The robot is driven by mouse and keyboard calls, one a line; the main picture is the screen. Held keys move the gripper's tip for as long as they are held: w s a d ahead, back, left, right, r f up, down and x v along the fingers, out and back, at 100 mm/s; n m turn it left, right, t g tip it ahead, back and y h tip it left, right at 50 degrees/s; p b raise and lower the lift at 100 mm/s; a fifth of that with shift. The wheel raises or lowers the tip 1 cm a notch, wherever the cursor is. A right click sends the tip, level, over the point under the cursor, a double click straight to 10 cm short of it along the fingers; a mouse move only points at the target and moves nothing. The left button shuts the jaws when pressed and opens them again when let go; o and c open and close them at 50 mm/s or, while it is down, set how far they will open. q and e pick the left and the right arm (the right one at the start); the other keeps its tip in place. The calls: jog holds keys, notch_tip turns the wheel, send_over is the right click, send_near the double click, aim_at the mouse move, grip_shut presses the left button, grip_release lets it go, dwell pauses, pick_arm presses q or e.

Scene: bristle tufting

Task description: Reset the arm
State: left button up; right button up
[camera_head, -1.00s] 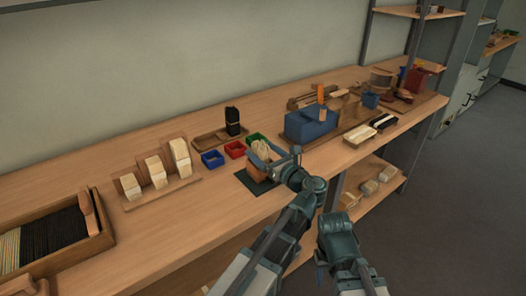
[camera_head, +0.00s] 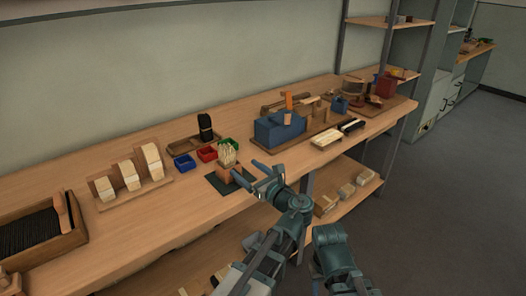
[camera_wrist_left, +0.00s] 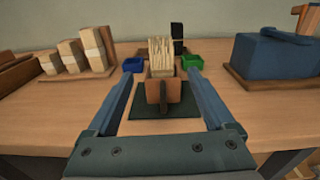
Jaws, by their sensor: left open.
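My left gripper (camera_head: 252,175) is open and empty at the bench's front edge, just in front of a small wooden holder. In the left wrist view the spread fingers of my left gripper (camera_wrist_left: 163,103) show, with the holder (camera_wrist_left: 172,92) beyond and between them. The holder carries an upright bundle of pale bristles (camera_wrist_left: 162,54) and stands on a dark green mat (camera_wrist_left: 140,128). In the head view the bristle bundle (camera_head: 228,154) stands apart from the fingers. My right arm shows at the bottom right; its fingertips cannot be made out.
Small blue (camera_head: 184,163), red (camera_head: 207,154) and green bins stand behind the holder. A blue machine block (camera_head: 278,131) is to the right, stepped wooden blocks (camera_head: 129,174) to the left. A lower shelf (camera_head: 340,205) holds more blocks. Open floor lies right.

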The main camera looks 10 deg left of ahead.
pick_arm(q)
jog(key=s+d+n+g+h+p, duration=0.5)
jog(key=s+d+n+h+p, duration=0.1)
jog(key=s+n+p, duration=0.4)
jog(key=s+d+n+g+h+p, duration=0.6)
jog(key=s+d+n+h+p, duration=0.1)
jog(key=s+d+n+p, duration=0.2)
jog(key=shift+s+f+n+p, duration=0.2)
jog(key=shift+s+n+p, duration=0.4)
jog(key=shift+s+n, duration=0.4)
